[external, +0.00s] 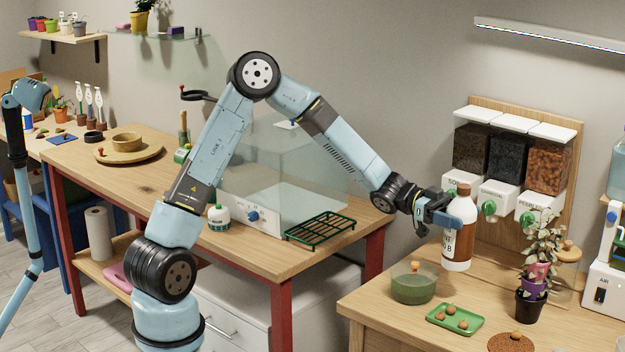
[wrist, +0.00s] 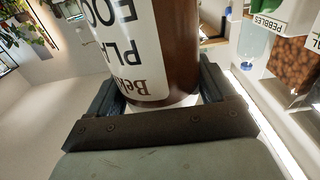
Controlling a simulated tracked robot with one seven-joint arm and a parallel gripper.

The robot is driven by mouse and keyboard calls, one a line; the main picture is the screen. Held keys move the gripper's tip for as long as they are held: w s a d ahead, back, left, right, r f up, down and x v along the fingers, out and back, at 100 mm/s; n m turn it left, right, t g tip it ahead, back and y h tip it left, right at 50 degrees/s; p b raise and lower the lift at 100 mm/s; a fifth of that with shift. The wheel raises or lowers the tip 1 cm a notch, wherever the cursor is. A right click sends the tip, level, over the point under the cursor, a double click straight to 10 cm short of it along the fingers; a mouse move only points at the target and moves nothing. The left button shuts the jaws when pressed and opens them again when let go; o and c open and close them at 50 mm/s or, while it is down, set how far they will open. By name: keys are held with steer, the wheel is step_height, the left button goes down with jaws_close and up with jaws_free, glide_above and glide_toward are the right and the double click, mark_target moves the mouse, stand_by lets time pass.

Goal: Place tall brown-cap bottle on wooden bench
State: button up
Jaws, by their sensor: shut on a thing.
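The tall bottle (external: 458,248) has a brown cap, a white shoulder, a white label and a brown lower part. It is upright in the external view, over the right wooden counter. My gripper (external: 453,214) is shut on its upper body. In the wrist view the bottle (wrist: 172,40) fills the space between the jaws, its label print upside down. Whether its base touches the counter is hard to tell. A wooden bench (external: 78,153) with red legs stands at the left and middle, away from the bottle.
The right wooden counter (external: 380,305) bears a green bowl (external: 412,288), a green tray (external: 440,322) and a potted plant (external: 530,305) near the bottle. Dispensers (external: 510,150) stand behind. On the red-legged bench are a clear case (external: 265,165), a green rack (external: 320,231) and a small white bottle (external: 218,219).

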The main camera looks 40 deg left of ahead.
steer(key=w+d+f, duration=0.4)
steer(key=w+f, duration=0.2)
steer(key=f, duration=0.4)
steer(key=shift+w+d+f, duration=0.1)
stand_by(0.3)
steer(key=o, duration=1.2)
